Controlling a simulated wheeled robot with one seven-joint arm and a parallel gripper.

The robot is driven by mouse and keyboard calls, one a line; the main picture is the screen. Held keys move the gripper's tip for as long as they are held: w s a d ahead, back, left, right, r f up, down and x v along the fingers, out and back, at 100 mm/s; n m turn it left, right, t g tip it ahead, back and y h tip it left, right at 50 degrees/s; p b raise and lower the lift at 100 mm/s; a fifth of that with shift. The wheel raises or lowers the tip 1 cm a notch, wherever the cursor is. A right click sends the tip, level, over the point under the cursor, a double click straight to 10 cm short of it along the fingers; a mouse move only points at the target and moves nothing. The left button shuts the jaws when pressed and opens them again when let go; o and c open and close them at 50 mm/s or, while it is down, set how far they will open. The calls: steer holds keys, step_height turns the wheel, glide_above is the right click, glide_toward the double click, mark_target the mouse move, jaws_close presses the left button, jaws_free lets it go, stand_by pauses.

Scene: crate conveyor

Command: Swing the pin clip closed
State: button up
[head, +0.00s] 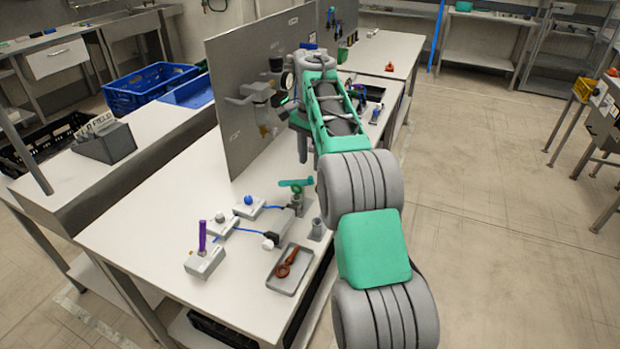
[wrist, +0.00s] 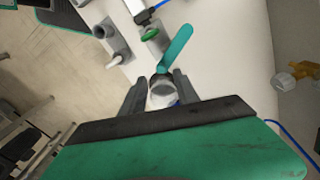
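A teal bar (head: 296,183) sticks out sideways above a small grey fixture (head: 296,205) near the table's right edge. In the wrist view the teal bar (wrist: 175,48) slants up right from between my fingertips, with a small green ring (wrist: 150,34) beside it. I cannot tell which of these is the pin clip. My gripper (wrist: 160,85) is open, its two dark fingers apart. A pale round part (wrist: 163,92) shows between or beyond them; contact cannot be told. In the head view my gripper (head: 303,150) points down above the fixture, partly hidden by my arm.
A grey tray (head: 272,281) with a brown tool lies on the near table. A block with a purple handle (head: 203,236) and small boxes with blue cables stand to the left. A tall grey panel (head: 240,85) rises behind. The table's left part is clear.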

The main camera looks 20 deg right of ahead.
mark_target(310, 177)
step_height(310, 177, down, 5)
steer(key=shift+f, duration=0.2)
jaws_close()
stand_by(0.3)
